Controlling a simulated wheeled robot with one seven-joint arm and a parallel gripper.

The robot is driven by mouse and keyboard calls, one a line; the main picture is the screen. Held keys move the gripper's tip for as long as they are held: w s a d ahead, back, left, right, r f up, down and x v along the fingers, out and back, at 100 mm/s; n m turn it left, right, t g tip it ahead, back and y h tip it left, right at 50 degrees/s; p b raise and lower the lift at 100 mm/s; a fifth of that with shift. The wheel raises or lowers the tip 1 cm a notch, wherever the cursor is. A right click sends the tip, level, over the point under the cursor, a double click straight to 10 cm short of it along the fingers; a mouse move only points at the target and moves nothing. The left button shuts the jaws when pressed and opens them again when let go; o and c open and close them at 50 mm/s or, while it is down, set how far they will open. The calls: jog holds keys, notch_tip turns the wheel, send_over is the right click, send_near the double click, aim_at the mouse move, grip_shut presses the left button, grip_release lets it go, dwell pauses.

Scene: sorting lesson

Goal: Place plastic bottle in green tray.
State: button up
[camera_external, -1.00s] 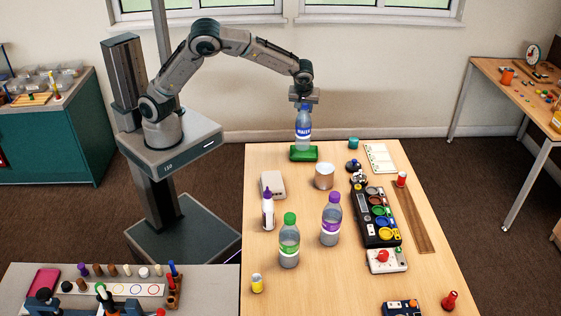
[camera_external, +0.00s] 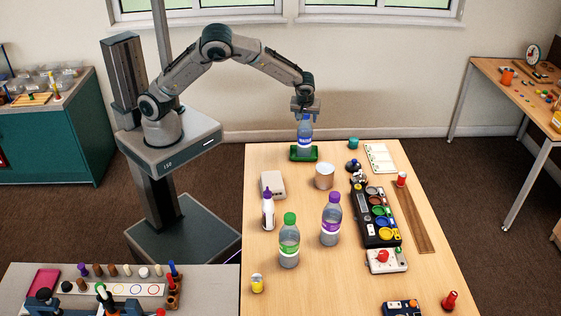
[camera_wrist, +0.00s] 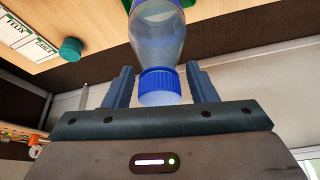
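A clear plastic bottle with a blue cap and a blue and white label (camera_external: 305,141) stands upright in the green tray (camera_external: 294,157) at the far end of the wooden table. My gripper (camera_external: 305,115) is right above it, fingers pointing down around the cap. In the wrist view, my gripper (camera_wrist: 160,70) has its fingers spread, with a gap on both sides of the blue cap (camera_wrist: 159,86); it is open and not holding the bottle (camera_wrist: 158,40). The tray is mostly cut off there, with a green edge (camera_wrist: 197,4) showing.
A white cup (camera_external: 324,177) and a grey box (camera_external: 272,185) stand nearer on the table. A green-capped bottle (camera_external: 289,242), a purple-capped bottle (camera_external: 331,220) and a white squeeze bottle (camera_external: 268,210) are further forward. A teal pot (camera_external: 353,143) is right of the tray.

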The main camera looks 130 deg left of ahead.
jog(key=b+v, duration=0.1)
jog(key=v, duration=1.1)
jog(key=shift+r, duration=0.2)
jog(key=shift+w, duration=0.1)
jog(key=s+d+r+m+t+h, duration=0.2)
jog(key=d+m, duration=0.4)
jog(key=d, duration=0.6)
jog(key=s+d+r+m+t+h, duration=0.1)
jog(key=s+d+r+m+t, duration=0.15)
jog(key=d+m, duration=0.65)
jog(key=s+d+m, duration=0.4)
jog(key=s+d, duration=0.1)
jog(key=d, duration=0.4)
jog(key=s+d+m+h, duration=0.1)
jog(key=s+d+m, duration=0.4)
jog(key=d, duration=0.4)
jog(key=shift+s+d+t, duration=0.3)
jog(key=shift+s+t, duration=0.15)
jog(key=shift+s, duration=0.2)
